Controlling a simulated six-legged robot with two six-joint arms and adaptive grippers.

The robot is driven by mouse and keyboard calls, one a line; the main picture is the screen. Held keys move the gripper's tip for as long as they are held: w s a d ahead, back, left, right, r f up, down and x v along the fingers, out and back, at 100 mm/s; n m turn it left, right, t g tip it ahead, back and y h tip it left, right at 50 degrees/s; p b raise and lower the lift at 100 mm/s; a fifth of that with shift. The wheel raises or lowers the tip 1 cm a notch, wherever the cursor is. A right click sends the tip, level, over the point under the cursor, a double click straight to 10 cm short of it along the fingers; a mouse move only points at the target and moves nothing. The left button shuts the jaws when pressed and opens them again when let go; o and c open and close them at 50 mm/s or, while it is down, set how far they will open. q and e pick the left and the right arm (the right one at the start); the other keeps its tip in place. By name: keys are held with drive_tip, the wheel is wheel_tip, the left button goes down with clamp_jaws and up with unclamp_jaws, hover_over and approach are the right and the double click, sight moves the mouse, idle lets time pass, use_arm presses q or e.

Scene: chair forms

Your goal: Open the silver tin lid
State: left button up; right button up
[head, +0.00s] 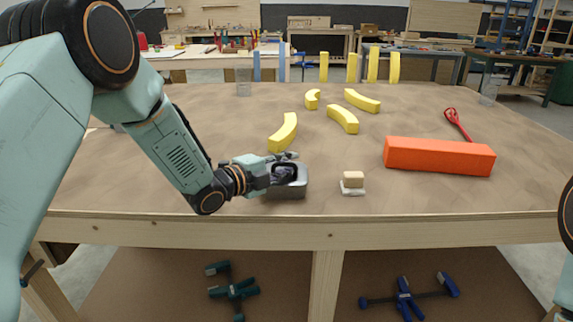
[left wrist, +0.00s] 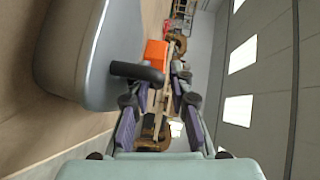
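The silver tin (head: 287,191) stands near the front edge of the table, left of the middle. In the left wrist view the tin (left wrist: 82,50) fills the upper left, with a dark handle (left wrist: 137,72) sticking out from it toward the fingers. My left gripper (head: 288,170) is at the top of the tin and hides part of it. In the left wrist view its fingers (left wrist: 163,85) are apart, with the handle's end close to them. I cannot tell whether they touch it. Whether the lid is raised is hidden. My right gripper is out of view.
A small wooden block on a pale base (head: 352,184) stands right of the tin. A long orange block (head: 438,156) and a red tool (head: 457,123) lie farther right. Curved yellow pieces (head: 283,133) lie behind the tin. The table (head: 200,110) is bare around them.

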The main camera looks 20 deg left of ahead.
use_arm(q)
drive_tip(key=shift+f, duration=0.1)
clamp_jaws()
idle(0.4)
